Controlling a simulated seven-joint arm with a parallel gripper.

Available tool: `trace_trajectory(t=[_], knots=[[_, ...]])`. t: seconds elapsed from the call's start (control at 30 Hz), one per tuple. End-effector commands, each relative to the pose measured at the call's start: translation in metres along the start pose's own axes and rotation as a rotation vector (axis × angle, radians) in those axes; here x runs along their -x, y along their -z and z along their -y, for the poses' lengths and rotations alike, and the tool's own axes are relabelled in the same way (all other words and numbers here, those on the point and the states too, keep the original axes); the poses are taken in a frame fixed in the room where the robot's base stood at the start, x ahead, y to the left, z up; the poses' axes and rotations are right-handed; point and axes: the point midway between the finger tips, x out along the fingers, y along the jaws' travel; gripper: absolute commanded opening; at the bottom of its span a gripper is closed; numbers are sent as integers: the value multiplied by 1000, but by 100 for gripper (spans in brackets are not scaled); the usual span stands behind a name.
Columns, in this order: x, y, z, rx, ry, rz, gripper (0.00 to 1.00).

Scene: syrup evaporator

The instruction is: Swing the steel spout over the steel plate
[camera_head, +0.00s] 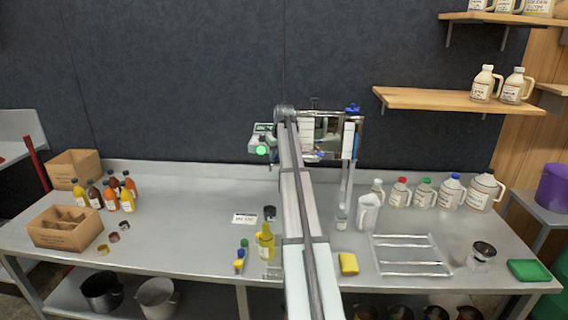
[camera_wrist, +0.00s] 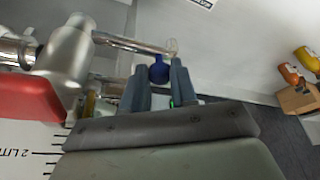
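In the wrist view, a steel spout (camera_wrist: 130,43) runs as a shiny tube from a thick steel fitting (camera_wrist: 67,52) toward the right, ending near the top middle. A round blue knob (camera_wrist: 158,72) sits just below the tube's end. My gripper (camera_wrist: 159,76) has one finger on each side of this knob, with little space left; whether both fingers touch it is unclear. In the head view my arm runs up to the evaporator equipment (camera_head: 322,133) and hides the gripper and most of the spout. I cannot make out the steel plate for certain.
On the steel bench (camera_head: 180,210), a yellow bottle (camera_head: 265,242) and a yellow sponge (camera_head: 348,263) flank my arm. A cardboard box (camera_head: 66,232) is at left; bench between is mostly clear.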

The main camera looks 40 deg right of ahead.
Motion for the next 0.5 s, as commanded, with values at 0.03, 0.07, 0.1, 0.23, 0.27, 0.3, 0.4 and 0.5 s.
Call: trace_trajectory(t=[0.03,0.07,0.1,0.23,0.27,0.3,0.4,0.5], knots=[[0,0,0,0,0,0,14],[0,0,0,0,0,0,11],[0,0,0,0,0,0,8],[0,0,0,0,-1,0,8],[0,0,0,0,-1,0,8],[0,0,0,0,-1,0,8],[0,0,0,0,-1,0,8],[1,-2,1,0,-1,0,8]])
